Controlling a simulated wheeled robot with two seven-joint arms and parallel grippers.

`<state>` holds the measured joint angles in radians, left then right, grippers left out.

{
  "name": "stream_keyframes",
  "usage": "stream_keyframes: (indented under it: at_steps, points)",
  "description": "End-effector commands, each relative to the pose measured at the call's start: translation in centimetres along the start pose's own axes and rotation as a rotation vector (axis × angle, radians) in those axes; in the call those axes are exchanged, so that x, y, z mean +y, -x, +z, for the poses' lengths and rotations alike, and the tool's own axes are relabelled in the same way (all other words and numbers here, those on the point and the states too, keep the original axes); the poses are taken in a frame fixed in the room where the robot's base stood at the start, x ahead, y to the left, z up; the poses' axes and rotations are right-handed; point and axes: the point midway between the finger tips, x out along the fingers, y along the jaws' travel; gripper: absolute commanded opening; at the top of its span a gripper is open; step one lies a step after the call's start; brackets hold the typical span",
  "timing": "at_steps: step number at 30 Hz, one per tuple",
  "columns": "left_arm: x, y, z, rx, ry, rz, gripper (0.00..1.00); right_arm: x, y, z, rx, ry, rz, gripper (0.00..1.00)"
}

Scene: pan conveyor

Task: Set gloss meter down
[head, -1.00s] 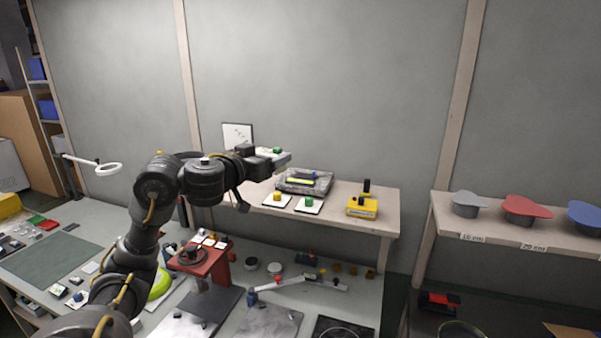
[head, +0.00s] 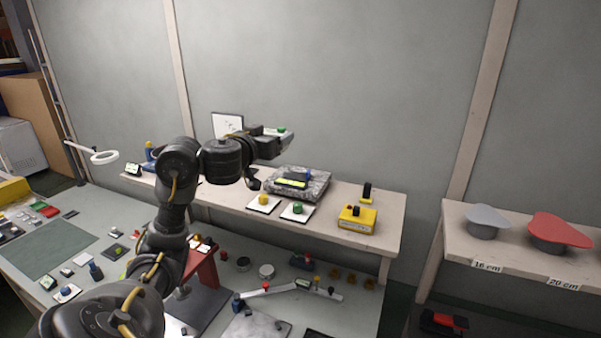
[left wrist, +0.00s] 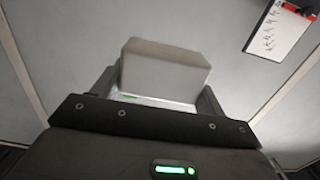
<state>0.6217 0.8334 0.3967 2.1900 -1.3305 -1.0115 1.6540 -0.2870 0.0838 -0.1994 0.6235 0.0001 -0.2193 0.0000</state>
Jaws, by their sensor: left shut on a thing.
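My left gripper (head: 276,143) is shut on a pale grey box with a green spot on it, which I take as the gloss meter (head: 270,132). In the left wrist view, the box (left wrist: 165,68) stands between the fingers, its blank grey face toward the camera. In the head view, the gripper holds it in the air above the shelf, up and left of a speckled stone block (head: 314,190). The box is partly hidden by the gripper. My right gripper is not in view.
On the shelf (head: 333,242) are two white tiles with yellow (head: 262,204) and green (head: 297,213) knobs, and a yellow device (head: 357,220). A device with a yellow-green strip (head: 292,182) lies on the stone block. The workbench below is cluttered.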

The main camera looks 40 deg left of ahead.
Motion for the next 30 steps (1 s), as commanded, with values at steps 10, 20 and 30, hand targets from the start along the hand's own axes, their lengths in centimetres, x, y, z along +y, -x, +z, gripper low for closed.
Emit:
stream_keyframes:
  at_steps: [10, 20, 30]
  points:
    - [-1.2, -2.5, 1.9, -0.002, 0.012, -0.016, 0.41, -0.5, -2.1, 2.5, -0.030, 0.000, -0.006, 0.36]
    - [-0.9, -9.8, 5.1, -0.007, 0.003, -0.014, 0.41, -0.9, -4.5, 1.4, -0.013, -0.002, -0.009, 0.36]
    - [-0.8, -13.1, 8.2, 0.000, 0.001, -0.013, 0.41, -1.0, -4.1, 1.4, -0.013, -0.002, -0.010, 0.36]
